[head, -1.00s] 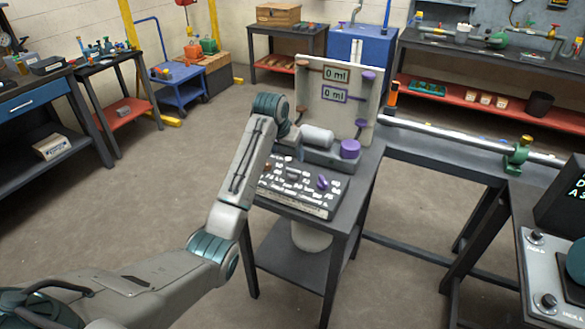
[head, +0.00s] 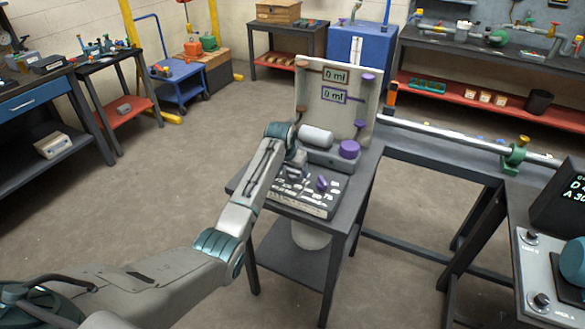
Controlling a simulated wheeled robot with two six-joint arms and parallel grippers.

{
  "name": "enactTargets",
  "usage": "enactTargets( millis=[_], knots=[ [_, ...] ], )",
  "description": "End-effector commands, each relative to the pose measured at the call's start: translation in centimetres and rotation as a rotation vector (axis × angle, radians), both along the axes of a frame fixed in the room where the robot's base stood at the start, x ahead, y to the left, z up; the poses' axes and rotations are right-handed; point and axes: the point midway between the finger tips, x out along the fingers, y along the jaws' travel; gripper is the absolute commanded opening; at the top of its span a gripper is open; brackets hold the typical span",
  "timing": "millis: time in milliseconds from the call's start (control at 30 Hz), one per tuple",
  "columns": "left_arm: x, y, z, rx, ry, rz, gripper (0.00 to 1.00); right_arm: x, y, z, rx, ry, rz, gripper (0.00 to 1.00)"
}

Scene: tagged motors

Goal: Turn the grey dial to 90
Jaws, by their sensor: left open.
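A sloped panel (head: 310,208) with white labels lies on the dark table in the middle. A purple dial (head: 322,184) stands on its right part. The grey dial is not clearly visible; my left gripper and wrist cover the panel's middle and left part. My left gripper (head: 291,173) is open and points down at the panel, low over its upper middle. I cannot tell whether its fingers touch or surround a dial. My right gripper is not in view.
Behind the panel stands an upright board (head: 336,110) with two displays reading 0 ml. A grey cylinder (head: 316,136) and a purple knob (head: 349,149) sit before it. A pipe (head: 450,138) runs along the right bench. A device with black knobs (head: 541,301) stands at lower right.

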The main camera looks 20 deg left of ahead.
Motion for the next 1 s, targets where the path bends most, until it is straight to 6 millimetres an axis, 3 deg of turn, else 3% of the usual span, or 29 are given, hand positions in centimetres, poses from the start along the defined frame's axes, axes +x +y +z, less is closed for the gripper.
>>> enactTargets(
  millis=[133,367,667,1000],
  knots=[
    [0.0,0.0,0.0,0.0,0.0,0.0,0.69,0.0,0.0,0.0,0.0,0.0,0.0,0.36],
    [0.0,0.0,0.0,0.0,0.0,0.0,0.26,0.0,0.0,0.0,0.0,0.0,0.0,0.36],
    [0.0,0.0,0.1,-0.002,0.0,-0.034,0.26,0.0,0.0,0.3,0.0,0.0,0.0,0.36],
    [0.1,0.2,0.3,-0.001,-0.001,-0.248,0.26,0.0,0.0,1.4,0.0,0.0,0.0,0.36]
  ],
)
